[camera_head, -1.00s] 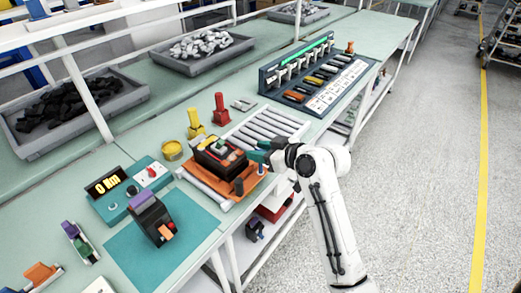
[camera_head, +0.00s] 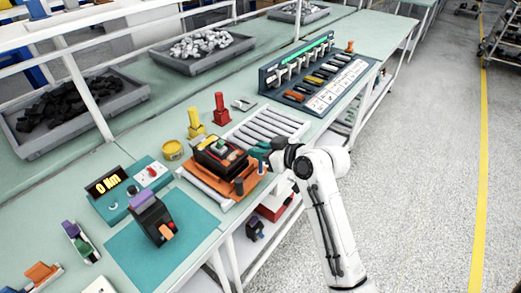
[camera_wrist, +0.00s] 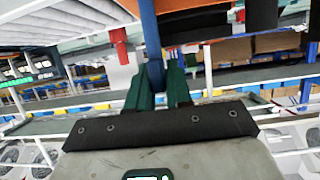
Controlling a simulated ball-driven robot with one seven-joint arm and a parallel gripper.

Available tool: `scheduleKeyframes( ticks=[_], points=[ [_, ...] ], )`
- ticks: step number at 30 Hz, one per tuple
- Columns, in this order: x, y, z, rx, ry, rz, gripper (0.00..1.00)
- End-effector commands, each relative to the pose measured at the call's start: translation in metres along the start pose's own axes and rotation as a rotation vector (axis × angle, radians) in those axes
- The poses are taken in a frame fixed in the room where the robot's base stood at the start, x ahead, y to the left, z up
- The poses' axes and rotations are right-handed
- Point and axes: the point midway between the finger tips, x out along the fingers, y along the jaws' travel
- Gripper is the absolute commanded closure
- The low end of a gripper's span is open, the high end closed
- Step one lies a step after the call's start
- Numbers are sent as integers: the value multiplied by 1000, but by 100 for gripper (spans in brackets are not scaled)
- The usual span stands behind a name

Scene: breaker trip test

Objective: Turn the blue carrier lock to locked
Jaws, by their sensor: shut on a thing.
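The orange carrier (camera_head: 222,200) sits on the roller conveyor and bears a black breaker (camera_head: 217,152). The blue carrier lock (camera_wrist: 149,35) shows in the wrist view as a blue bar with a rounded end between my fingers. A small bit of blue shows beside the carrier's right edge in the head view. My gripper (camera_wrist: 157,90) has green fingers and is shut on the blue lock. In the head view my gripper (camera_head: 260,150) is at the carrier's right side, and the fingers partly hide the lock there.
A yellow post (camera_head: 195,125) and a red post (camera_head: 220,110) stand behind the conveyor. A teal meter box (camera_head: 130,190) and a black device (camera_head: 152,220) on a teal mat are to the left. A rack of tools (camera_head: 315,80) stands at the back right.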

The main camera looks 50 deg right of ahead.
Motion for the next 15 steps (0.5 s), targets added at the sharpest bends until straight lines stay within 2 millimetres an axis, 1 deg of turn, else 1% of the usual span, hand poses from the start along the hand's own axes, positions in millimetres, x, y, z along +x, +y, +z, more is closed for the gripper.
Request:
scheduleKeyframes(
  ticks=[8,15],
  points=[
    [0,-2,-1,48,-3,119,100],
    [0,-2,0,114,-2,284,100]
  ],
)
